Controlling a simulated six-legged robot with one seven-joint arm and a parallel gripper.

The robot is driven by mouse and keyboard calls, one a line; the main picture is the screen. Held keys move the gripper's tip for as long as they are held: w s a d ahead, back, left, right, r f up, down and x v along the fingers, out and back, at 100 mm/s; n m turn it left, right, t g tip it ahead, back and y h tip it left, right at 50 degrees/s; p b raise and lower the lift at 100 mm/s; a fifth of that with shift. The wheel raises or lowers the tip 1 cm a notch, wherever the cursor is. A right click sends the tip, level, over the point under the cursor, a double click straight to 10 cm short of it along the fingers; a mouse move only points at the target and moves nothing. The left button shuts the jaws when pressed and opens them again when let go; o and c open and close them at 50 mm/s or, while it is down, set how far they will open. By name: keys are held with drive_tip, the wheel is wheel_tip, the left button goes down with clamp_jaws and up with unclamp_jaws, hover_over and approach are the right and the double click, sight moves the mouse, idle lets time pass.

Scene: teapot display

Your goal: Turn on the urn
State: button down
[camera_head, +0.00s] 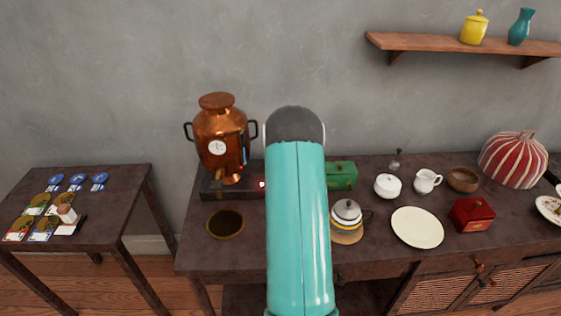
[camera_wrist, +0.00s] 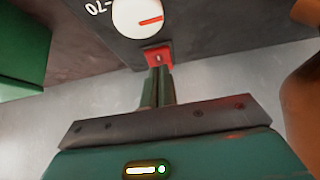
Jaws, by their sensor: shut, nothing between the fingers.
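The copper urn (camera_head: 222,130) stands on a dark base (camera_head: 222,190) at the left end of the long table. A small red glowing spot (camera_head: 262,184) shows on the base beside my arm. In the wrist view, the base's dark face (camera_wrist: 220,22) carries a white dial (camera_wrist: 137,17) with a red pointer and a red switch (camera_wrist: 158,55). My gripper (camera_wrist: 159,72) is shut and empty, its tips at the red switch, seemingly touching it. Whether they press it I cannot tell. The urn's copper body (camera_wrist: 303,105) shows at the right edge. My teal arm hides the gripper in the head view.
A green tin (camera_head: 341,176) stands right of my arm and also shows in the wrist view (camera_wrist: 22,45). A glass teapot (camera_head: 346,218), white sugar bowl (camera_head: 388,186) and cream plate (camera_head: 417,228) stand further right. A brown dish (camera_head: 225,224) lies before the urn.

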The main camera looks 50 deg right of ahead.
drive_tip(key=shift+r, duration=0.3)
drive_tip(key=a+f+v, duration=0.1)
drive_tip(key=v, duration=1.1)
drive_tip(key=shift+s+a+r, duration=0.15)
drive_tip(key=shift+s+r, duration=0.1)
drive_tip(key=shift+s, duration=0.25)
